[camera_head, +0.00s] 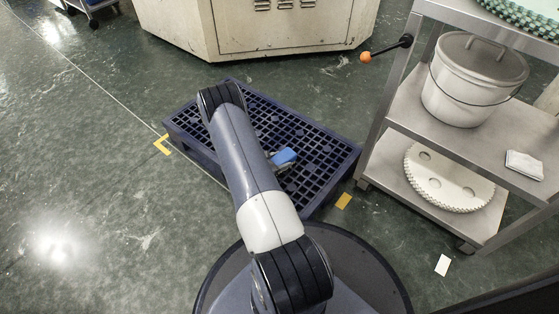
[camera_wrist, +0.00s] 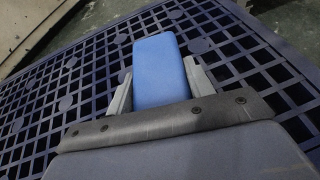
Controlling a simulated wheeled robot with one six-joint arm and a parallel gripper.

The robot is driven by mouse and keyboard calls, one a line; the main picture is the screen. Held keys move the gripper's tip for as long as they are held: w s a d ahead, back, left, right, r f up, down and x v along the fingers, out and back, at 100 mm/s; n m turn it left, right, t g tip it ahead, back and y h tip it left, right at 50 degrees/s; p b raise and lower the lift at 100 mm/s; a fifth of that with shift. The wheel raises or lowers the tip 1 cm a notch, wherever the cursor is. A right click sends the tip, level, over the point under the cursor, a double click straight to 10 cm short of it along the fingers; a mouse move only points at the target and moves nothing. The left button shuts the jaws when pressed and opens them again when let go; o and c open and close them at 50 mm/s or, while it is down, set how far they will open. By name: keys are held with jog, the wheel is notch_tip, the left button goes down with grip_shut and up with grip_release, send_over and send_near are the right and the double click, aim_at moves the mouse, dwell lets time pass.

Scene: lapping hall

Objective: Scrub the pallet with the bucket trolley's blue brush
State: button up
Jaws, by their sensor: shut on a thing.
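The pallet (camera_head: 318,148) is dark blue plastic with a grid top and lies flat on the floor ahead of me. Its grid (camera_wrist: 230,52) fills most of the wrist view. My gripper (camera_wrist: 152,84) is shut on the blue brush (camera_wrist: 158,62), whose flat blue back faces the wrist camera. In the head view the brush (camera_head: 285,155) shows over the right half of the pallet, beside my arm. The brush's underside is hidden, so I cannot tell whether it touches the grid. My arm hides part of the pallet's middle. A trolley is partly visible at the top left (camera_head: 88,5).
A steel shelf rack (camera_head: 400,120) stands close at the right, with a lidded bucket (camera_head: 470,85) and a white toothed disc (camera_head: 445,180). A lever with an orange knob (camera_head: 366,57) juts toward the pallet. A beige machine (camera_head: 255,30) stands behind. Open floor lies left.

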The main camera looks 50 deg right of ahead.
jog(key=shift+f, duration=0.95)
jog(key=shift+w+d+r, duration=0.1)
jog(key=shift+w+d, duration=0.05)
jog(key=shift+d, duration=1.85)
jog(key=shift+s+a+f, duration=0.1)
jog(key=shift+a+f, duration=0.1)
jog(key=shift+a, duration=0.7)
jog(key=shift+s+a+f, duration=0.1)
jog(key=shift+a+f, duration=0.05)
jog(key=shift+a, duration=0.75)
jog(key=shift+s+a+f, duration=0.1)
jog(key=shift+a, duration=0.2)
jog(key=shift+c, duration=0.5)
jog(key=shift+d+r+p, duration=0.1)
jog(key=shift+r+p, duration=1.45)
jog(key=shift+r, duration=1.6)
